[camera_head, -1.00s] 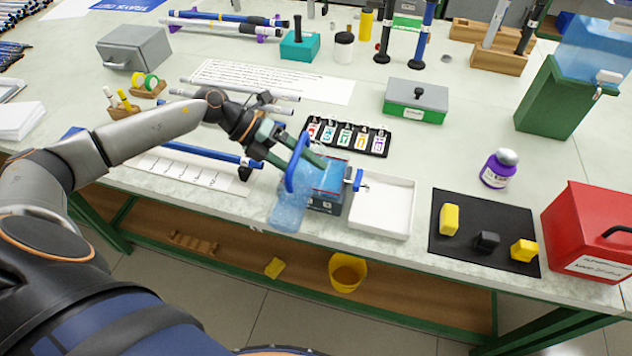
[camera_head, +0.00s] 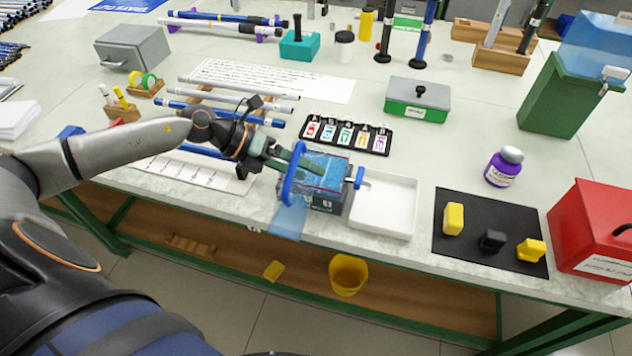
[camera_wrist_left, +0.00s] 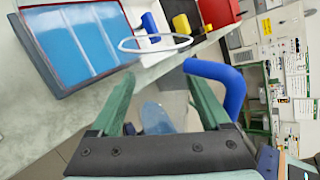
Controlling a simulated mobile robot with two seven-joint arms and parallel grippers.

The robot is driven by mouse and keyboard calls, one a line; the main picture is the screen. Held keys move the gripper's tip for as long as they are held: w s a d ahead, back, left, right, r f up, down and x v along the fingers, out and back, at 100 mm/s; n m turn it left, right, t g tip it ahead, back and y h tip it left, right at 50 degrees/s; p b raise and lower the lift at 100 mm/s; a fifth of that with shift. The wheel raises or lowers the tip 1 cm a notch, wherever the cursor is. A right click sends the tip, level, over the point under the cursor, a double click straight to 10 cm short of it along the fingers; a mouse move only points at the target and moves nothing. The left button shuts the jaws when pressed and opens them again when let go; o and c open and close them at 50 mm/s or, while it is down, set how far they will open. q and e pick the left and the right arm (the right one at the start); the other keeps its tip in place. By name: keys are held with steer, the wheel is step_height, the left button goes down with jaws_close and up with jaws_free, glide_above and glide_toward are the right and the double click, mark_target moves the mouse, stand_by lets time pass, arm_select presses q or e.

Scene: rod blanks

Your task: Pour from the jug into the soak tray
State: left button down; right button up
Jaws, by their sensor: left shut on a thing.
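The clear bluish jug (camera_head: 288,222) has a thick blue handle. It hangs at the table's front edge; its see-through body is hard to make out. My left gripper (camera_head: 297,168) is shut on the handle; its green fingers partly hide it. In the left wrist view the handle (camera_wrist_left: 232,88) is beside the fingers (camera_wrist_left: 160,75), and a pale ring, apparently the rim, reaches toward a dark grey tray (camera_wrist_left: 120,70). This tray (camera_head: 325,205), apparently the soak tray, has a blue interior with light dividers and stands just right of the handle. No stream is discernible.
A white shallow tray (camera_head: 402,228) adjoins the grey tray, with a blue tap (camera_head: 359,178) between them. Rods (camera_head: 230,104) lie behind my left arm. A yellow bucket (camera_head: 346,289) is below the front edge.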

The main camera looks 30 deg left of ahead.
arm_select(q)
steer(key=shift+s+f+t+b, duration=0.2)
steer(key=shift+f+t+b, duration=0.1)
steer(key=shift+f+b, duration=0.25)
steer(key=shift+m+t+b, duration=0.3)
steer(key=shift+m+b, duration=0.05)
steer(key=shift+m, duration=0.05)
steer(key=shift+r, duration=0.4)
steer(key=shift+t, duration=0.3)
